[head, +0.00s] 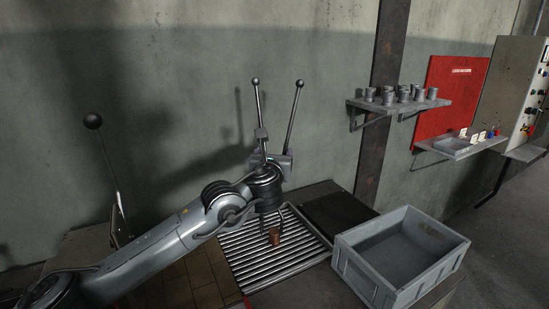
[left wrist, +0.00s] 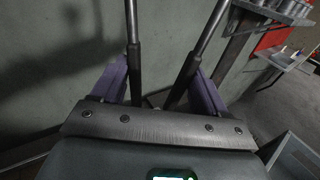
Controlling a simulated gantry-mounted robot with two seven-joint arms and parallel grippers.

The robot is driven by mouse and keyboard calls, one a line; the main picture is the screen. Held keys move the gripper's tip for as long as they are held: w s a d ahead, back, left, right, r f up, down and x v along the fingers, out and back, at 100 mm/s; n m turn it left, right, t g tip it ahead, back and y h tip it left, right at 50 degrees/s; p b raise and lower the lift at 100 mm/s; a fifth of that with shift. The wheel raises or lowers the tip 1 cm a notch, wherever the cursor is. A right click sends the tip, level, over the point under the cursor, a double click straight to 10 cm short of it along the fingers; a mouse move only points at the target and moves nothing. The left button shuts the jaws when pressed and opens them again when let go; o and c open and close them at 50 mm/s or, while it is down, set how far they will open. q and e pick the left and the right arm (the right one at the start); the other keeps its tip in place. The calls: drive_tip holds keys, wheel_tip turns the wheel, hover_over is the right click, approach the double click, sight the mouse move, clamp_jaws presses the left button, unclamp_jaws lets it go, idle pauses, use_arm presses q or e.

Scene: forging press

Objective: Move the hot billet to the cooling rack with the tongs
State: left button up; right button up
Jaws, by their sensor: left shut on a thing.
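My left gripper (head: 271,158) is shut on the tongs, whose two ball-ended handles (head: 291,118) rise above it. The left wrist view shows the dark handles (left wrist: 193,60) between my purple fingers (left wrist: 160,90). The tongs' lower arms point down over the slatted cooling rack (head: 268,265). The billet (head: 274,237), a small reddish-brown cylinder, stands upright at the tongs' lower ends, over the rack's bars. I cannot tell whether the tips grip it or whether it touches the bars. It shows no bright glow. My right gripper is out of view.
A grey open bin (head: 365,279) stands right of the rack, with a dark plate (head: 338,210) behind. A ball-topped lever (head: 107,160) rises at left. A wall shelf (head: 400,104) holds several grey cups. The wall is close behind the rack.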

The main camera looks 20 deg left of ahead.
use_arm(q)
drive_tip(key=shift+s+d+r+p, duration=0.1)
drive_tip(key=shift+d+r+p, duration=0.1)
drive_tip(key=shift+r+p, duration=0.65)
drive_tip(key=shift+d+r+p, duration=0.15)
drive_tip(key=shift+r+p, duration=0.2)
drive_tip(key=shift+r, duration=0.85)
drive_tip(key=shift+o, duration=0.2)
clamp_jaws()
drive_tip(key=shift+r+p, duration=1.45)
drive_tip(key=shift+r, duration=0.55)
